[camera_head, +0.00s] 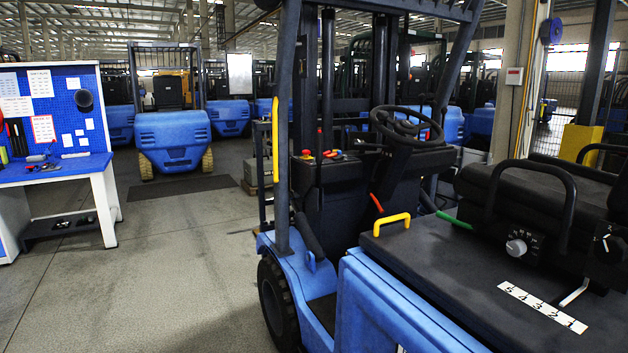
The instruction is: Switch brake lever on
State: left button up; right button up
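A blue forklift (385,310) stands close in front of me, with its black steering wheel (405,126) and dashboard beyond the seat area. A lever with a red grip (376,203) sticks up below the wheel. Small red and yellow controls (330,153) sit left of the wheel. I cannot tell which of these is the brake lever, or its setting. Neither of my grippers is in view.
A black panel with a dial (516,247), a white lever (574,292) and a numbered strip (542,306) are at the right. A blue and white workbench (62,172) stands left. Open floor (185,270) lies between it and the forklift. Other forklifts (172,140) are parked behind.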

aim_at(319, 135)
jog(key=i+j, duration=0.35)
jog(key=i+j+z, duration=0.1)
jog(key=i+j, duration=0.55)
jog(key=j, duration=0.15)
jog(key=i+j+z, duration=0.1)
jog(key=i+j, duration=0.55)
jog(key=j, duration=0.2)
jog(key=i+j+z, duration=0.15)
jog(key=i+j, duration=0.5)
jog(key=j, duration=0.2)
jog(key=i+j+z, duration=0.1)
jog(key=i+j, duration=0.15)
jog(key=j, duration=0.25)
